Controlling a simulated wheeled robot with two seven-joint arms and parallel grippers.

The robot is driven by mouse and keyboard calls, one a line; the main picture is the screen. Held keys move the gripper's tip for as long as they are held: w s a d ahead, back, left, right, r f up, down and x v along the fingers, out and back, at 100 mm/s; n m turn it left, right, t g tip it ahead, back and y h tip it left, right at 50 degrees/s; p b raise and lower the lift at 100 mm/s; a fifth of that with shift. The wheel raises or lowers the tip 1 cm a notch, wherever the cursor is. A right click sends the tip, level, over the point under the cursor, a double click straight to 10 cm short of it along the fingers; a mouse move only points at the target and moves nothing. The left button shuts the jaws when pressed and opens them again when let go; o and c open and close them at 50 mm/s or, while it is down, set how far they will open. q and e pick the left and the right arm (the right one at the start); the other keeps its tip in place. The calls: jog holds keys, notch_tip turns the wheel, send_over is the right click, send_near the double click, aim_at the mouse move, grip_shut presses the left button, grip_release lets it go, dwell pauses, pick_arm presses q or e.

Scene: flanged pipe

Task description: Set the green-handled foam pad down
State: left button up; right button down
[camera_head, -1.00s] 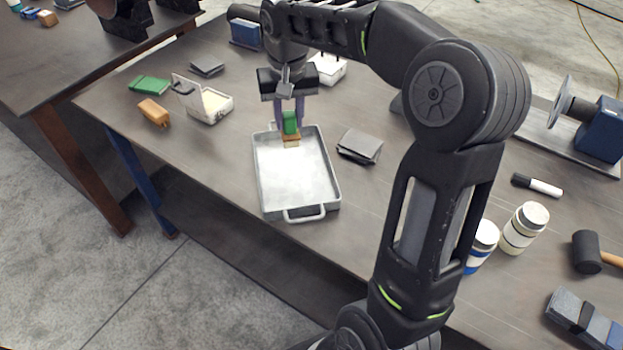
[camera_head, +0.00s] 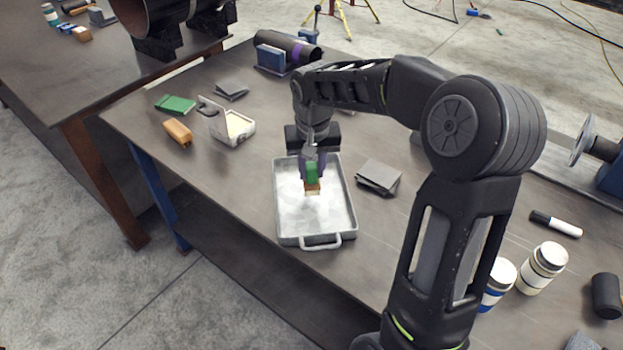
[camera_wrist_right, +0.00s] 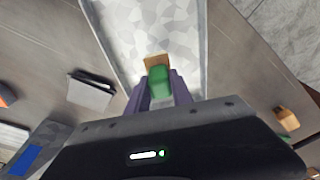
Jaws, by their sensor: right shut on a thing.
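The foam pad has a green handle (camera_head: 311,174) and a tan foam block (camera_head: 312,188) below it. My right gripper (camera_head: 313,166) is shut on the green handle, with purple fingers on both sides. The pad is over the metal tray (camera_head: 288,228), around its middle. I cannot tell whether the foam touches the tray floor. In the right wrist view the green handle (camera_wrist_right: 160,84) sits between the fingers, with the tan foam (camera_wrist_right: 157,61) just beyond it. My left gripper is not in view.
Grey pads (camera_head: 378,176) lie right of the tray. An open white box (camera_head: 236,130), an orange-handled brush (camera_head: 178,132) and a green pad (camera_head: 175,104) lie to the left. White jars (camera_head: 543,268) and a marker (camera_head: 556,224) stand and lie at the right.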

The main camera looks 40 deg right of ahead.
aim_at(312, 180)
jog(key=shift+f+p, duration=0.3)
jog(key=shift+f, duration=1.55)
jog(key=shift+f, duration=0.2)
jog(key=c, duration=1.1)
grip_release()
jog(key=shift+r, duration=0.15)
jog(key=r, duration=0.4)
jog(key=s+r, duration=0.1)
jog(key=r, duration=0.3)
jog(key=a+r+b, duration=0.1)
jog(key=r, duration=0.3)
jog(key=shift+s, duration=0.35)
